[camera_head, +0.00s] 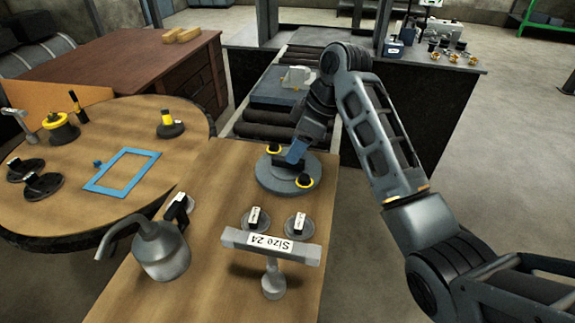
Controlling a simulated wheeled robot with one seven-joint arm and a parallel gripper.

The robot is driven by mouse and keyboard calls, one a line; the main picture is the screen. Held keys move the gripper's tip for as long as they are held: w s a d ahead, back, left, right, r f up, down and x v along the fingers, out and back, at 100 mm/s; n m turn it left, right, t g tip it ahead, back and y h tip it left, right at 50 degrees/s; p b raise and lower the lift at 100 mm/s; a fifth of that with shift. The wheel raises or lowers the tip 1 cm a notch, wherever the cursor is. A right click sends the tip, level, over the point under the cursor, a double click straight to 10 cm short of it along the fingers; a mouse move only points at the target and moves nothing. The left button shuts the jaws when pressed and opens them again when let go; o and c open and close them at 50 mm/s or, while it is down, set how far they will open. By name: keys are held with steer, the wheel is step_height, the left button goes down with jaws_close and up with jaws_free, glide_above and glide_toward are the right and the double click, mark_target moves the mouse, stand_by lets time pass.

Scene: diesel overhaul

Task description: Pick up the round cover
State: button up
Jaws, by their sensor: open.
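The round cover (270,184) looks to be the large grey disc lying flat on the near wooden bench. It has a stepped rim and two black knobs with yellow rings, one at its upper left and one at its lower right. My gripper (292,160) points down over the middle of the cover, at or just above its top. It is open. The fingertips are small and partly hidden by the blue wrist part, so I cannot tell whether they touch the cover.
A round table (60,205) at left holds a blue frame (122,172) and knobbed parts. A roller conveyor (275,115) lies behind the cover.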

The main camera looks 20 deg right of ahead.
mark_target(288, 166)
steer(key=shift+x, duration=1.85)
steer(key=shift+a, duration=0.1)
steer(key=shift+c, duration=0.5)
jaws_close()
steer(key=shift+r, duration=0.1)
